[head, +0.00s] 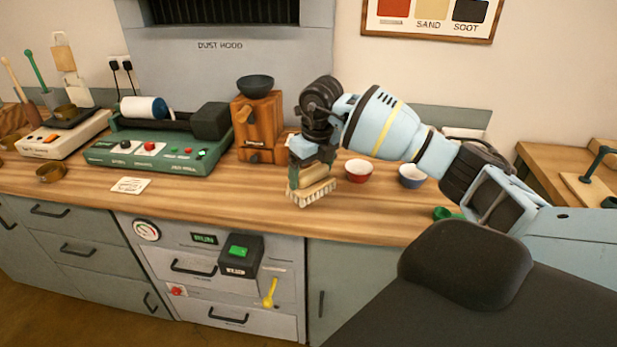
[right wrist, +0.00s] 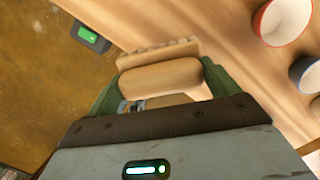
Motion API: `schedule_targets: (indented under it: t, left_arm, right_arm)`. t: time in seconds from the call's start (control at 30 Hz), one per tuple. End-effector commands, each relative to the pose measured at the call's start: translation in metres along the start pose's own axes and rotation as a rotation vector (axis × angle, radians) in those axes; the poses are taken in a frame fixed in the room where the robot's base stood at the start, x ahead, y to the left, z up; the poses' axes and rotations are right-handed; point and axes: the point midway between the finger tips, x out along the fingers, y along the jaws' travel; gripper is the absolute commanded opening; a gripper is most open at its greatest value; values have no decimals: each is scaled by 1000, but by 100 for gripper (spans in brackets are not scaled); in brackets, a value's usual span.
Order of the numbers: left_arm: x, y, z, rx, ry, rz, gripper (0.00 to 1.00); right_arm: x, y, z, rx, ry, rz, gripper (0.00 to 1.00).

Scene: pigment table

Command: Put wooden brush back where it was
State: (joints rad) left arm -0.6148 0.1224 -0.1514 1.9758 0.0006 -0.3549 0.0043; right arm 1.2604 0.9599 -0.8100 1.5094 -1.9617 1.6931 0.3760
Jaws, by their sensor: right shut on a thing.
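The wooden brush (head: 312,191) has a pale wooden body and a row of light bristles. My right gripper (head: 308,172) is shut on it, and the bristles point down near the front part of the worktop. In the right wrist view the brush (right wrist: 162,76) sits between the green fingers of the gripper (right wrist: 160,88). I cannot tell whether the bristles touch the wooden worktop (head: 230,205). My left gripper is not in view.
A red bowl (head: 358,170) and a blue bowl (head: 412,176) stand right of the brush. A wooden grinder (head: 258,128) with a dark bowl on top stands behind it. A green machine (head: 150,148) and a white card (head: 131,185) are at left. The worktop's front middle is clear.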

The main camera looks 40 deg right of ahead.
Motion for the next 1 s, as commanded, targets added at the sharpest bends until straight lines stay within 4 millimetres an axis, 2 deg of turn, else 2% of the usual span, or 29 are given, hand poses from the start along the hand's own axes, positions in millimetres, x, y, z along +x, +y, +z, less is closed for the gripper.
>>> schedule_targets:
  t: [0.17,0.27,0.67,1.0]
  left_arm:
    - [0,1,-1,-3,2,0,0]
    - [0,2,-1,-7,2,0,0]
    - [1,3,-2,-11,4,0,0]
    - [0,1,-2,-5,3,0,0]
  right_arm:
    - [1,17,-4,-182,-1,28,66]
    - [3,36,-10,-389,0,59,66]
    - [10,114,-48,-1364,-1,207,66]
    - [14,171,-96,-2228,-1,336,66]
